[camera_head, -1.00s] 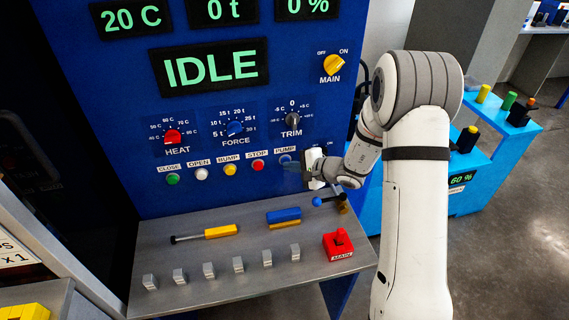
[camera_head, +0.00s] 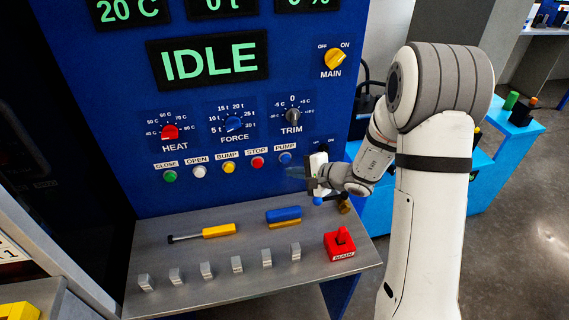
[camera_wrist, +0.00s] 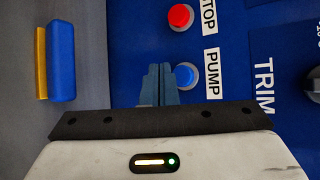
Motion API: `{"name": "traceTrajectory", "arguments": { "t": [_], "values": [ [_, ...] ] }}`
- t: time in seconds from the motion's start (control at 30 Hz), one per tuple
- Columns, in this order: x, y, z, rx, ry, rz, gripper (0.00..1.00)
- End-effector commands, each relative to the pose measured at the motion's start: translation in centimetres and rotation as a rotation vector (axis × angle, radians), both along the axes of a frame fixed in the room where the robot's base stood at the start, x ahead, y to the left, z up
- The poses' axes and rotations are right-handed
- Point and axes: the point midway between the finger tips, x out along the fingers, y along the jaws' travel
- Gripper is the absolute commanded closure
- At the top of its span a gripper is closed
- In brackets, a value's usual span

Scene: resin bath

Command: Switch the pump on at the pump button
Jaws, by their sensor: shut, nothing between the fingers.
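The blue pump button (camera_head: 285,158) sits at the right end of the button row on the blue panel, under its PUMP label. It also shows in the wrist view (camera_wrist: 186,75), just right of my fingertips. My gripper (camera_head: 294,172) is shut and empty, with its fingers pointing at the panel slightly below and right of the button in the head view. In the wrist view the two bluish fingers (camera_wrist: 158,72) lie side by side. The button's face is uncovered in both views. I cannot tell how far the fingertips are from the panel.
The red STOP button (camera_head: 258,162) is left of the pump button. The TRIM knob (camera_head: 293,115) is above. The grey shelf (camera_head: 215,255) below holds a yellow-handled tool (camera_head: 218,230), a blue-and-yellow block (camera_head: 284,214) and a red MAIN block (camera_head: 340,243). The display (camera_head: 208,63) reads IDLE.

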Motion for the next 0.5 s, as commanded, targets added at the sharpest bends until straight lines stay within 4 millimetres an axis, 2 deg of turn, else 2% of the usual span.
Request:
{"name": "traceTrajectory", "arguments": {
  "t": [0.3, 0.5],
  "values": [
    [-2.8, -0.8, -0.2, -0.001, -0.001, 0.0, 1.0],
    [-3.1, -0.9, 0.0, 0.0, 0.0, 0.0, 1.0]
  ]
}}
